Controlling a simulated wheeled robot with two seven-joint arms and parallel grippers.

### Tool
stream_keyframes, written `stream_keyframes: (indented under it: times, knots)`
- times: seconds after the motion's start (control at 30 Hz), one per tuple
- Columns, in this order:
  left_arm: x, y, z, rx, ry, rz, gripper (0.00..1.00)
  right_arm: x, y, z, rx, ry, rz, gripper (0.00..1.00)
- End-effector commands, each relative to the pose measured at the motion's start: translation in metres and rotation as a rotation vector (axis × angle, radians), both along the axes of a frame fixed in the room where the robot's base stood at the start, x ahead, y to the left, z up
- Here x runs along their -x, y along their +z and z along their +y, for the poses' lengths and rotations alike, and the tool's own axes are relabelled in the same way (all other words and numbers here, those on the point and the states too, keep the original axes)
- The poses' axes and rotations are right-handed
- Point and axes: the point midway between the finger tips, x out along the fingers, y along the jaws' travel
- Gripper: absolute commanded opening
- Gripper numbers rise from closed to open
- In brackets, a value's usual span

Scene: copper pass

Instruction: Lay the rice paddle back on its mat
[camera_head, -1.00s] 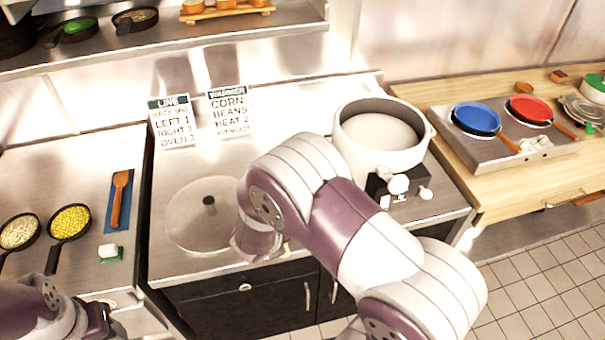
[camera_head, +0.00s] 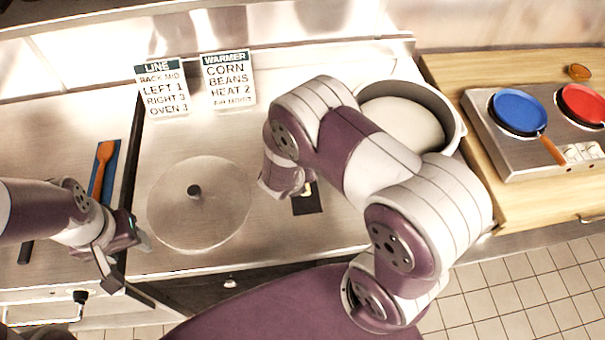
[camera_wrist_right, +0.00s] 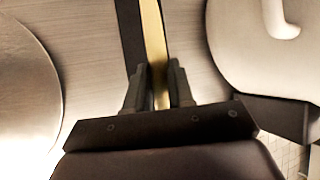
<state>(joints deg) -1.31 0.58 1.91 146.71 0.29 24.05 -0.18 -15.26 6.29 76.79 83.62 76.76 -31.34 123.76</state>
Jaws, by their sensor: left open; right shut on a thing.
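My right gripper (camera_head: 290,188) is low over the steel counter, partly hidden by its own arm. In the right wrist view the gripper (camera_wrist_right: 158,90) is shut on a long pale yellow strip (camera_wrist_right: 154,40), which looks like the rice paddle's handle; its far end is out of view. A dark mat (camera_head: 307,204) lies beside the gripper. In the wrist view a dark strip (camera_wrist_right: 130,25), probably this mat, runs along the paddle's left side. I cannot tell whether the paddle touches it. My left gripper (camera_head: 128,262) is open and empty at the counter's front left.
A large white pot (camera_head: 405,118) stands right of the mat. A round lid-like disc (camera_head: 222,205) with a dark knob lies left of it. An orange-brown spatula (camera_head: 104,156) lies on a blue mat (camera_head: 113,165). A hob with a blue pan (camera_head: 518,110) is at right.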

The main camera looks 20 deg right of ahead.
Motion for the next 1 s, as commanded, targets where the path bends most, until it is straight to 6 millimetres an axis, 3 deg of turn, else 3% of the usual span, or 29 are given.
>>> stream_keyframes:
  times: [0.2, 1.0]
  knots:
    - [0.0, 0.002, 0.0, 0.0, 0.0, 0.0, 0.56, 0.001, -0.039, -0.001, 0.0, -0.001, 0.002, 0.0]
    - [0.0, -0.012, 0.0, 0.0, 0.0, 0.0, 0.56, 0.0, -0.053, -0.001, -0.001, -0.001, 0.0, 0.0]
